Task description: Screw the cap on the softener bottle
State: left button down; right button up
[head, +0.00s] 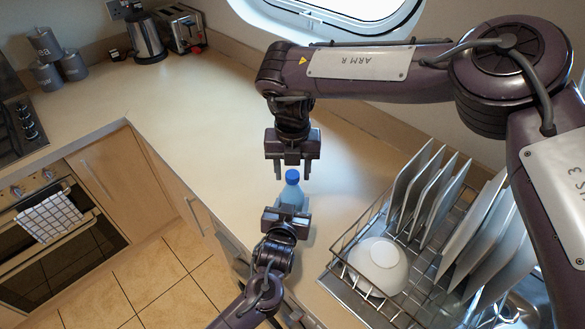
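The softener bottle (290,195) is light blue and stands upright on the counter, near its front edge. A darker blue cap (292,176) sits at its top; whether it is threaded on cannot be told. My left gripper (290,206) reaches in from below and is shut around the bottle's body, hiding its lower part. My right gripper (292,172) comes down from behind, with its two fingers apart on either side of the cap and a visible gap to it. It is open and empty.
A wire dish rack (341,272) with several plates and a white bowl (378,264) stands right of the bottle. A kettle (146,38), toaster (181,29) and grey canisters (46,75) stand far left. The counter (190,110) between is clear.

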jog(key=shift+o, duration=0.5)
jog(key=shift+r, duration=0.1)
notch_tip(320, 180, up, 12)
pick_arm(q)
jog(key=c, duration=0.6)
grip_release()
jog(key=shift+o, duration=0.2)
jog(key=shift+s, duration=0.1)
